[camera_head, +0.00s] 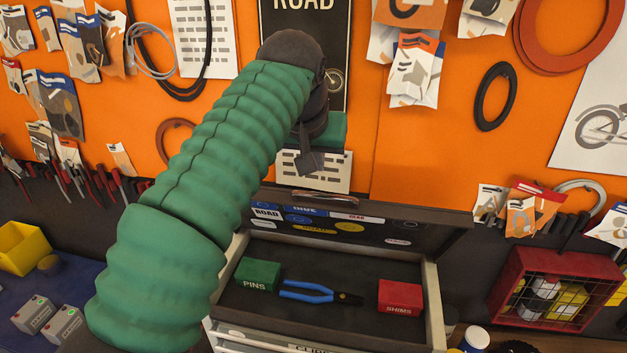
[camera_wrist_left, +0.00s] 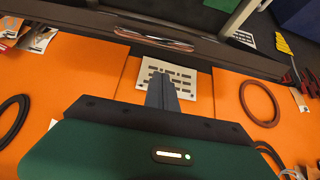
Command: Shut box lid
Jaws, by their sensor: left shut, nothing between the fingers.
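The box is a dark-lined tool chest (camera_head: 437,300) with its lid (camera_head: 425,230) standing open at the back. The lid's inner face carries several stickers, and a metal handle (camera_head: 325,198) shows at its top edge. The lid edge and handle (camera_wrist_left: 155,38) also show in the left wrist view. My left gripper (camera_head: 311,165), on a green-sleeved arm, is above the lid's top edge, in front of the wall. Its fingers (camera_wrist_left: 162,92) are shut and empty, and look apart from the lid. My right gripper is in neither view.
Inside the chest lie a green PINS box (camera_head: 258,274), blue pliers (camera_head: 308,292) and a red SHIMS box (camera_head: 400,297). A red wire-fronted rack (camera_head: 510,265) stands at right. An orange wall (camera_head: 440,150) with hung parts is close behind the lid.

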